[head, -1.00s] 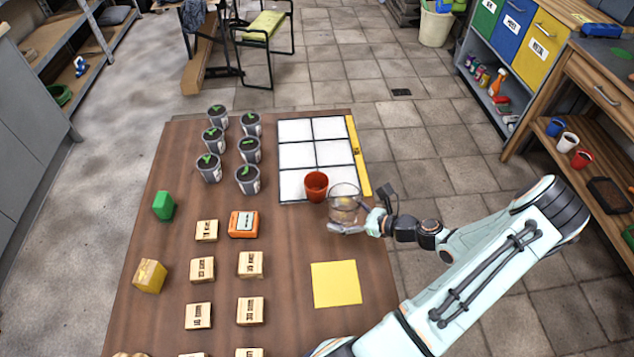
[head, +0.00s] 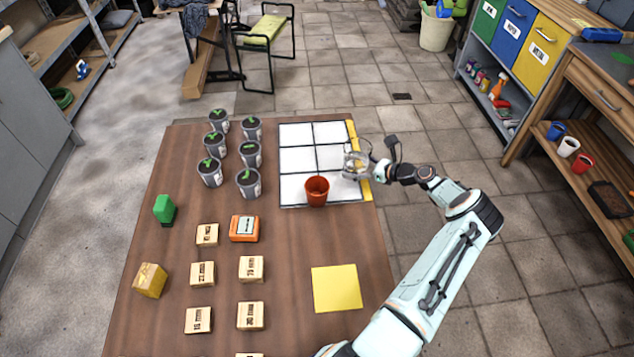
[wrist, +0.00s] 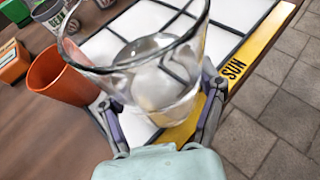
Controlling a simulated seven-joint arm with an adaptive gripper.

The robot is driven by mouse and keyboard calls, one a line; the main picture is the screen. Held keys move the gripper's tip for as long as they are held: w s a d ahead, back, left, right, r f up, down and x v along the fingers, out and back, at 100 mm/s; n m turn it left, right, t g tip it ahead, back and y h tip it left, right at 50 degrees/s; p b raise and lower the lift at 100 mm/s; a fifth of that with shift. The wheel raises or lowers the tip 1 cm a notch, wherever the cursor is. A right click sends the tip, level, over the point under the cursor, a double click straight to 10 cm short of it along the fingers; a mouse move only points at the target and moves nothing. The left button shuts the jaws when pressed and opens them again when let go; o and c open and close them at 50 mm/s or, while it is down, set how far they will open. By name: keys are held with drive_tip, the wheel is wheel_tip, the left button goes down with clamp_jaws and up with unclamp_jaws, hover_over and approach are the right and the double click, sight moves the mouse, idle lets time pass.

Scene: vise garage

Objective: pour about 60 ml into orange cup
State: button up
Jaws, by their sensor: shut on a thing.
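The orange cup (head: 317,191) stands upright at the front edge of the white gridded panel on the table. It also shows in the wrist view (wrist: 60,76), left of my gripper. My gripper (head: 356,166) is shut on a clear glass vessel (wrist: 150,75) and holds it over the panel's right side, behind and to the right of the cup. In the wrist view the glass has a wide open rim and clear liquid seems to lie low in it; the amount cannot be told. The glass and cup look apart.
The gridded panel (head: 297,160) has a yellow "SUN" strip (wrist: 240,66) along its right side. Several potted seedlings (head: 249,183) stand left of it. An orange device (head: 244,228), labelled wooden blocks (head: 251,269) and a yellow square (head: 337,288) lie nearer.

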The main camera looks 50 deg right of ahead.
sight(352, 162)
drive_tip(key=shift+a+r, duration=0.1)
drive_tip(key=shift+r, duration=0.05)
drive_tip(key=shift+w+a+r+n+g+h, duration=0.1)
drive_tip(key=shift+a+r+n+g+h, duration=0.15)
drive_tip(key=shift+n+h, duration=0.25)
drive_tip(key=shift+w+a+r+n+g+h, duration=0.1)
drive_tip(key=shift+a+n+g+h, duration=0.25)
drive_tip(key=shift+n, duration=0.25)
drive_tip(key=shift+w+a+f+n+g+h, duration=0.1)
drive_tip(key=shift+a+f+n+g+h, duration=0.2)
drive_tip(key=shift+f+n+h, duration=0.25)
drive_tip(key=shift+w+a+r+n+h, duration=0.1)
drive_tip(key=shift+a+r+n+h, duration=0.2)
drive_tip(key=shift+r, duration=0.35)
drive_tip(key=shift+w+a+r+n+h, duration=0.15)
drive_tip(key=shift+r+n+h, duration=0.2)
drive_tip(key=shift+r, duration=0.3)
drive_tip(key=shift+s+f+h, duration=0.15)
drive_tip(key=shift+f+h, duration=0.05)
drive_tip(key=shift+h, duration=0.15)
drive_tip(key=shift+n, duration=0.4)
drive_tip(key=shift+r+g+h, duration=0.15)
drive_tip(key=shift+g+h, duration=0.15)
drive_tip(key=shift+d+r+n+h+p, duration=0.15)
drive_tip(key=shift+r+n+h+p, duration=0.15)
drive_tip(key=shift+r+n+h, duration=0.4)
drive_tip(key=shift+a+r, duration=0.2)
drive_tip(key=shift+a, duration=0.35)
